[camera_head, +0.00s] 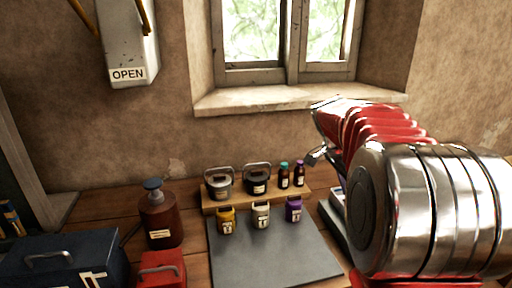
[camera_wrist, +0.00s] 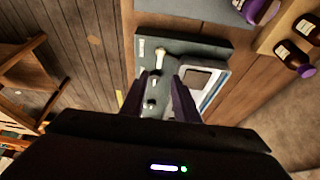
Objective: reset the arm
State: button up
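My gripper (camera_wrist: 159,92) shows in the wrist view with its two dark fingers apart and nothing between them. Below the fingers is a grey-green panel (camera_wrist: 190,47) with a white-topped lever (camera_wrist: 160,56) and small black knobs. A white-edged device with a dark screen (camera_wrist: 203,80) lies beside the right finger. In the head view my red and silver arm fills the right side and hides much of what is behind it, including most of my gripper.
A grey mat (camera_head: 268,252) lies on the wooden table, with small yellow, white and purple containers at its back edge. Behind them a wooden riser (camera_head: 212,207) holds two lidded pots and two small bottles. A brown pump bottle (camera_head: 161,222), red box (camera_head: 162,270) and blue toolbox (camera_head: 62,262) stand left.

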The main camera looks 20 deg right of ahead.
jog(key=s+a+n+t+y, duration=0.1)
jog(key=s+a+n, duration=0.4)
jog(key=a, duration=0.5)
jog(key=s+a+f+n+t+y, duration=0.1)
jog(key=s+a+n+t+y, duration=0.1)
jog(key=s+a+n, duration=0.4)
jog(key=s+a+f+n+t+y, duration=0.1)
jog(key=s+a+n+t, duration=0.2)
jog(key=a, duration=1.2)
jog(key=s+n, duration=0.3)
jog(key=n, duration=0.2)
jog(key=shift+a+y, duration=0.2)
jog(key=shift+y, duration=0.1)
